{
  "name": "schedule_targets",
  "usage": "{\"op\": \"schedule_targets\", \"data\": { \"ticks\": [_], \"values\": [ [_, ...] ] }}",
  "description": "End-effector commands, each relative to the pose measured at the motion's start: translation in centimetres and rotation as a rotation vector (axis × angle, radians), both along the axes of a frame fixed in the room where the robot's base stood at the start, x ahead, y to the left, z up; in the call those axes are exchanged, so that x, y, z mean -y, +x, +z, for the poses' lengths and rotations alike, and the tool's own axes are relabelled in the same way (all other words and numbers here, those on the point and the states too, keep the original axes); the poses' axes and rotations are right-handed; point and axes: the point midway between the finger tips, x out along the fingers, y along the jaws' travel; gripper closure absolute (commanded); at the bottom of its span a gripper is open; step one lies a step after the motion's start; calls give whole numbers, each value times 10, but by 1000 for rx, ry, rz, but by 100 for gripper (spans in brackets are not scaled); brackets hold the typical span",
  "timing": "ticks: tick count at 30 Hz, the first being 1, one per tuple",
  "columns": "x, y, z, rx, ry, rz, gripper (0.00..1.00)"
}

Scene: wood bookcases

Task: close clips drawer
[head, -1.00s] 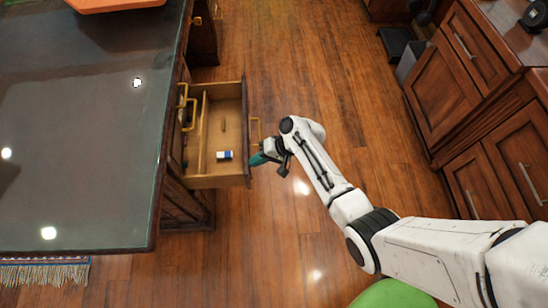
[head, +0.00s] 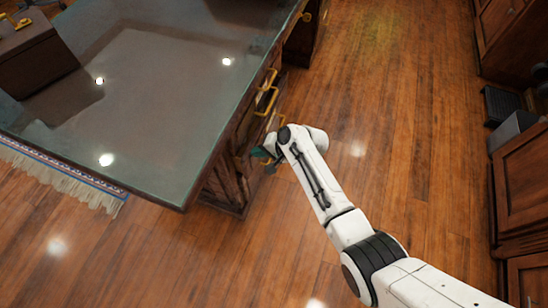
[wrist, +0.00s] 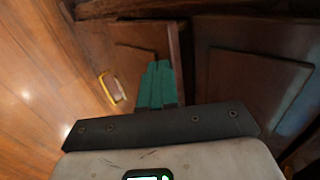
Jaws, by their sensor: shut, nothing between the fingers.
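The clips drawer, in the side of the glass-topped desk (head: 150,110), shows no open interior in the head view. Gold handles (head: 266,100) stand close along the desk's side. I cannot tell from here whether its front is fully flush. My gripper (head: 259,153) is at the desk's side, near the drawer fronts. In the wrist view, its teal fingers (wrist: 157,82) are together and empty, in front of dark wood panels. A gold handle (wrist: 112,88) is left of the fingers, apart from them. The fingertip contact is hard to see.
Wood floor (head: 390,120) is clear to the right of the desk. Wooden cabinets (head: 520,180) stand at the far right, with a grey bin (head: 513,130) beside them. A fringed rug (head: 60,175) lies at the desk's left end.

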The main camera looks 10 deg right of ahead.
Motion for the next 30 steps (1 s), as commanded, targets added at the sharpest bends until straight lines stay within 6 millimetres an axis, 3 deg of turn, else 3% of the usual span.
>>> {"op": "schedule_targets", "data": {
  "ticks": [9,30],
  "values": [
    [-26,18,-1,1,0,2,100],
    [-34,23,2,6,2,1,100]
  ]
}}
